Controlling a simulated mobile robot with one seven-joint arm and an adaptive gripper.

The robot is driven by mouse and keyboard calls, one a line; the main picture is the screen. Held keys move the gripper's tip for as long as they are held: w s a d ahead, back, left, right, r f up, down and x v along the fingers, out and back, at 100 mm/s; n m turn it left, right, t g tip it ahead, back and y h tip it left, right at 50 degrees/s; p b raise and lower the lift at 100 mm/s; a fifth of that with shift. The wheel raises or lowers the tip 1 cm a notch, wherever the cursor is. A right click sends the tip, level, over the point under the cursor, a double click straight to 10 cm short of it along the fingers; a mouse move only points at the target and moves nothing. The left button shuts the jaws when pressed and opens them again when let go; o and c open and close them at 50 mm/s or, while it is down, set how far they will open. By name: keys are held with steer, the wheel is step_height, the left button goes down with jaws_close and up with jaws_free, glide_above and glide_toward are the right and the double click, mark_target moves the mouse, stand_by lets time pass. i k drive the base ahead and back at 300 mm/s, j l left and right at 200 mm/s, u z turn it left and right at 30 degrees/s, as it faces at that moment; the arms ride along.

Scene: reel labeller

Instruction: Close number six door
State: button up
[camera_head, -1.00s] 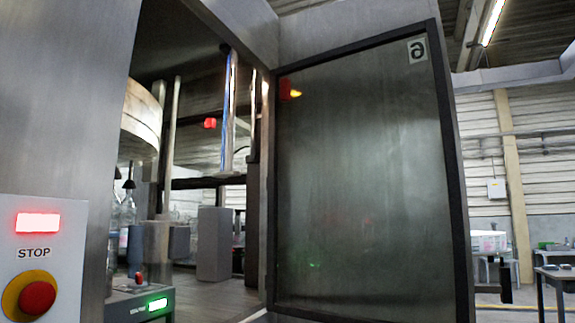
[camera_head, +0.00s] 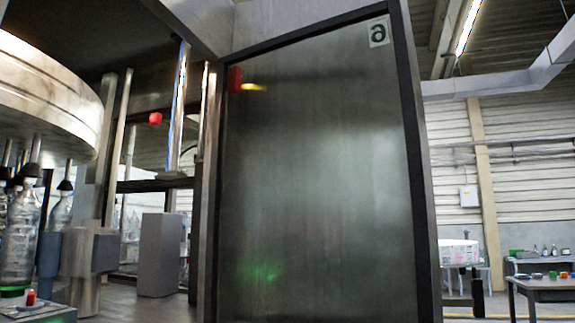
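The number six door (camera_head: 320,175) is a tall, dark-framed glass panel in the middle of the head view. Its label (camera_head: 379,31) sits in the top right corner and reads mirrored, so I see it from its inner side. The door stands open, swung out from the machine. Its left edge is by a metal post, and its right edge stands free. The bottom of the door is cut off by the frame. My gripper is not in view.
The open machine interior on the left holds a large round drum (camera_head: 50,90), clear bottles (camera_head: 20,235) and a grey block (camera_head: 160,255). At the right are a table (camera_head: 540,287) with small coloured items and a white wall (camera_head: 520,180).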

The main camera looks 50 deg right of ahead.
mark_target(379, 31)
steer(key=l+u, duration=0.2)
steer(key=l, duration=0.4)
steer(key=k+l+u, duration=0.2)
steer(key=l, duration=0.4)
steer(key=k+l, duration=0.1)
steer(key=l, duration=1.1)
steer(key=k+l+u, duration=0.1)
steer(key=l, duration=0.5)
steer(key=k+l, duration=0.15)
steer(key=l, duration=0.4)
steer(key=k+l, duration=0.1)
steer(key=l, duration=0.5)
steer(key=k+l+z, duration=0.15)
steer(key=l, duration=0.25)
steer(key=k+l+z, duration=0.1)
steer(key=k+l, duration=0.25)
steer(key=k+l+z, duration=0.15)
steer(key=l, duration=0.35)
steer(key=k, duration=0.1)
